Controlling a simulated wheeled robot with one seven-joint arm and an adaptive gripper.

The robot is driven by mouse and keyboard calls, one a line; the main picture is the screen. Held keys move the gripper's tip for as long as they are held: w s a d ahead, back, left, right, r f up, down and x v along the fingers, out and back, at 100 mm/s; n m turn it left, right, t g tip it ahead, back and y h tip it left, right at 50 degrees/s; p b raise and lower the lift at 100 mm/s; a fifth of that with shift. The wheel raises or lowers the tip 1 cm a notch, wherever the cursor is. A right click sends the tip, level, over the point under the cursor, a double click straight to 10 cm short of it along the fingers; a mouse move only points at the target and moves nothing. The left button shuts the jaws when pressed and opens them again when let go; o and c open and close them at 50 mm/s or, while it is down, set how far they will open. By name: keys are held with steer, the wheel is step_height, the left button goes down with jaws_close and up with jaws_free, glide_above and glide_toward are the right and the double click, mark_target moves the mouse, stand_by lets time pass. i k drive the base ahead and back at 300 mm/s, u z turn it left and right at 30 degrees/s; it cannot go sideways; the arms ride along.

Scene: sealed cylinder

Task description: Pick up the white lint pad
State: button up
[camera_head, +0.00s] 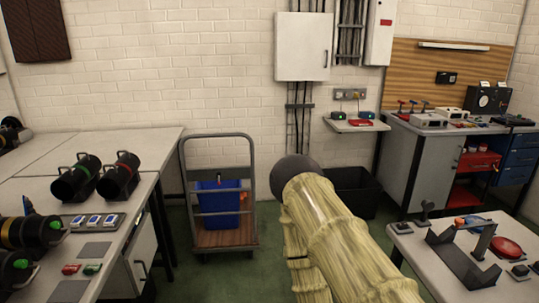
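I cannot make out a white lint pad anywhere in the head view. My arm, in a pale yellow ribbed sleeve with a dark rounded part at its upper end, rises from the bottom edge right of centre. My gripper is not visible. The arm hides part of the floor and the area behind it. Two flat grey squares, one farther back (95,250) and one nearer (69,291), lie on the left bench (128,206); they look grey rather than white.
Dark cylinders (119,178), a row of blue-faced switches (94,221) and red and green buttons are on the left bench. A trolley (225,240) holds a blue bin (219,205). A right table (420,262) carries a dark bracket (462,262). Green floor shows between.

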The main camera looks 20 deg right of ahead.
mark_target(520, 273)
steer(key=i, duration=1.7)
steer(key=z, duration=2.65)
